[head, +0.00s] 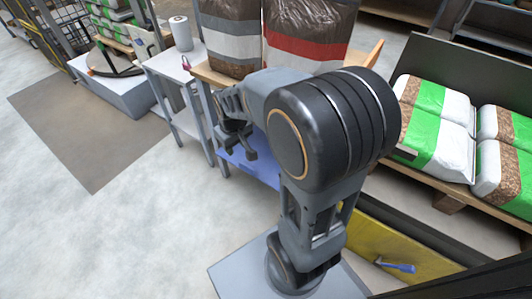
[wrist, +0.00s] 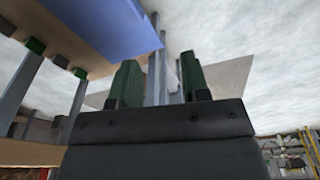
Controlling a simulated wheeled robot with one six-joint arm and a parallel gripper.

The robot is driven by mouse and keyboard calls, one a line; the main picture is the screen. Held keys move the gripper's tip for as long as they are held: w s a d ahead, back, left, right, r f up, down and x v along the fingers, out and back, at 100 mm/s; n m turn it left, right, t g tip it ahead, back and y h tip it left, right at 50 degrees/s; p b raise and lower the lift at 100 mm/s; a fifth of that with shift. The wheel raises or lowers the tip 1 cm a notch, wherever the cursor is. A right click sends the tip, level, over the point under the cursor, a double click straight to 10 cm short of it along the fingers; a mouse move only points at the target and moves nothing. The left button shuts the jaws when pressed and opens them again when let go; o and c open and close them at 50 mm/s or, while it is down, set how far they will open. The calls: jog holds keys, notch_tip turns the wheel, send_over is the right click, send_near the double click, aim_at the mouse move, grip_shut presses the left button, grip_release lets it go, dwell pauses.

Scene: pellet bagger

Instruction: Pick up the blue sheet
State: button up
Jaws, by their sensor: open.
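The blue sheet (head: 258,169) shows in the head view below the wooden bench, partly hidden behind my arm and gripper. In the wrist view the blue sheet (wrist: 115,25) spans the upper left, with its edge near the centre top. My gripper (head: 238,153) is in front of the sheet's left part in the head view. In the wrist view my gripper (wrist: 160,80) shows two green-padded fingers apart, with nothing held between them. The fingers look apart from the sheet, though the exact distance is hard to tell.
Large brown bags (head: 308,32) stand on the bench above. A white roll (head: 181,33) stands on a side table (head: 160,66) at left. Green-and-white sacks (head: 440,118) lie on a pallet at right. A blue-handled tool (head: 396,266) lies low right. The floor at left is clear.

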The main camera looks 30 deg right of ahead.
jog(key=w+d+f+n+g+p, duration=0.1)
jog(key=w+d+f, duration=0.25)
jog(key=f, duration=0.25)
jog(key=w+d+f+n+p, duration=0.1)
jog(key=w+d+f, duration=0.1)
jog(key=w+f, duration=0.3)
send_over(247, 166)
notch_tip(247, 166, down, 6)
jog(key=shift+n+g, duration=0.3)
jog(key=f, duration=0.1)
jog(key=f+b, duration=0.1)
jog(key=f, duration=0.1)
jog(key=f+b, duration=0.1)
jog(key=f, duration=0.1)
jog(key=shift+w+a+f, duration=0.1)
jog(key=shift+w+f, duration=0.15)
jog(key=shift+s+f+b, duration=0.15)
jog(key=shift+f+b, duration=0.7)
jog(key=shift+f, duration=0.85)
jog(key=shift+s+f+b, duration=0.1)
jog(key=shift+f+b, duration=0.7)
jog(key=shift+f, duration=0.85)
jog(key=shift+r, duration=0.1)
grip_shut()
